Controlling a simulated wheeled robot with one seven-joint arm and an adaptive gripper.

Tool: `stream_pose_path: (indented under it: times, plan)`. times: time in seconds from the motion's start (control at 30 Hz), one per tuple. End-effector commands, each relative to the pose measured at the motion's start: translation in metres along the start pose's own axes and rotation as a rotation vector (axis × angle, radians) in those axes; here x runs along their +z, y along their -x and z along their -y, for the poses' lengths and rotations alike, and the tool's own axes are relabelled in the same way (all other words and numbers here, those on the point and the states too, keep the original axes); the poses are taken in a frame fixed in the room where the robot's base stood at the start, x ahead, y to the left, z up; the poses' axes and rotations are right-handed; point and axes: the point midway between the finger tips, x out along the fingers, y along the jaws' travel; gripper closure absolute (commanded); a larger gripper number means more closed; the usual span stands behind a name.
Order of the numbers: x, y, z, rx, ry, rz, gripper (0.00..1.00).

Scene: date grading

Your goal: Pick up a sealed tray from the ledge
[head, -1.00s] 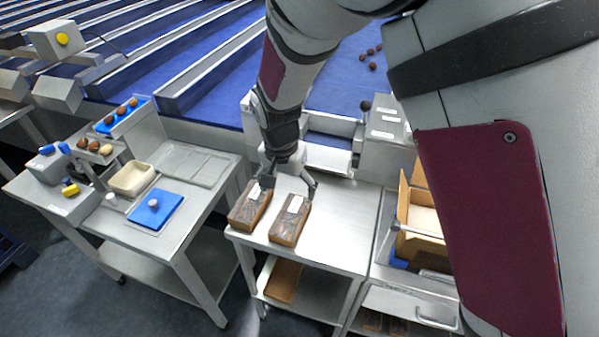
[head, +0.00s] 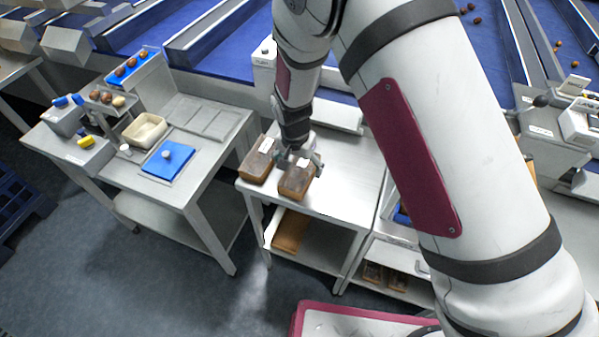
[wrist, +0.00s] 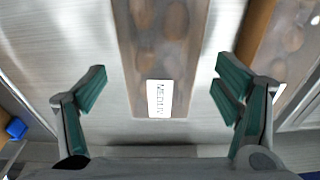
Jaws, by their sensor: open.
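Two brown sealed trays with clear lids and white labels lie side by side on the steel ledge (head: 345,180). The right tray (head: 292,186) is under my gripper (head: 302,160); the left tray (head: 256,166) is just beside it. In the wrist view my gripper (wrist: 160,82) is open, with a green-padded finger on each side of one tray (wrist: 165,45) and visible gaps to it. That tray's label has print on it that looks like "MEDIUM". Part of the other tray (wrist: 290,40) shows at the right edge. The exact height of my fingertips is hard to tell.
A steel table at left holds a blue mat (head: 168,160), a cream bin (head: 145,130) and small devices. Blue conveyors run behind. A lower shelf under the ledge holds a brown item (head: 290,232). My arm hides much of the right side.

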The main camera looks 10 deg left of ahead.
Motion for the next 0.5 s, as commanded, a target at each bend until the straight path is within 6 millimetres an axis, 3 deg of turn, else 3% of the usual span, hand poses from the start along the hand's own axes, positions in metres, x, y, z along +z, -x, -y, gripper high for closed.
stream_pose_path:
  times: [0.2,0.47,0.5]
  plan:
    - [0.0,-0.022,0.0,0.001,0.0,0.0,0.17]
    - [-0.001,-0.024,0.0,-0.001,0.0,-0.001,0.17]
    - [-0.001,-0.024,0.0,-0.001,0.0,-0.001,0.23]
